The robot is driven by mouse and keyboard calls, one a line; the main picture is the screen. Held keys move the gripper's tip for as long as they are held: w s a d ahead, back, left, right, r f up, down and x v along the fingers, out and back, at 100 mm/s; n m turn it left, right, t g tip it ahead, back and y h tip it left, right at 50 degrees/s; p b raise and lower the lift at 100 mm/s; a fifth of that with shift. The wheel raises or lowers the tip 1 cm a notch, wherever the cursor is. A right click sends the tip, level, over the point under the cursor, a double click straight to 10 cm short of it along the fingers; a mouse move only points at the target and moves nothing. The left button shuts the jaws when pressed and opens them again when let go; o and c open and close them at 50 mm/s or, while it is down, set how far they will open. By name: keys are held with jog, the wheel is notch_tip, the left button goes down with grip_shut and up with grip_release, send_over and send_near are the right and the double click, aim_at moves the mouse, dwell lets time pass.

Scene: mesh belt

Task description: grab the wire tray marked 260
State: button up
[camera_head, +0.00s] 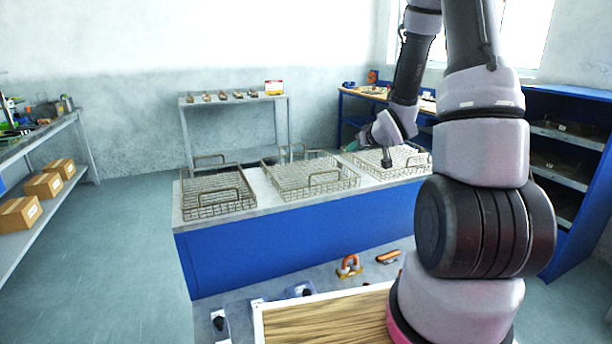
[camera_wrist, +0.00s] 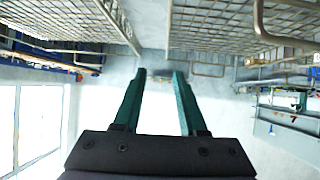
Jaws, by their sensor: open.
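Three wire trays with raised handles stand in a row on a grey-topped blue counter: a left tray (camera_head: 215,196), a middle tray (camera_head: 312,178) and a right tray (camera_head: 400,158). No number is readable on any of them, so I cannot tell which is marked 260. My gripper (camera_head: 352,146) is near the left end of the right tray, above the counter, and my arm hides part of that tray. In the wrist view my gripper (camera_wrist: 160,74) has its two teal fingers apart with nothing between them. Wire mesh of one tray (camera_wrist: 235,22) shows at the upper right there.
The counter (camera_head: 290,235) has narrow bare strips between trays. A grey table (camera_head: 240,100) with small items stands behind. Blue shelving (camera_head: 570,150) is at right, and cardboard boxes (camera_head: 43,185) are on the left shelf.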

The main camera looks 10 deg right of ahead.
aim_at(339, 161)
jog(key=shift+n+y, duration=0.4)
jog(key=shift+y, duration=0.2)
jog(key=f, duration=0.4)
jog(key=shift+w+a, duration=0.35)
jog(key=x, duration=0.4)
jog(key=shift+w+f, duration=0.15)
jog(key=shift+w, duration=0.1)
jog(key=shift+x, duration=3.1)
jog(key=shift+d, duration=0.15)
grip_shut()
jog(key=shift+r+t, duration=0.2)
jog(key=shift+t, duration=0.1)
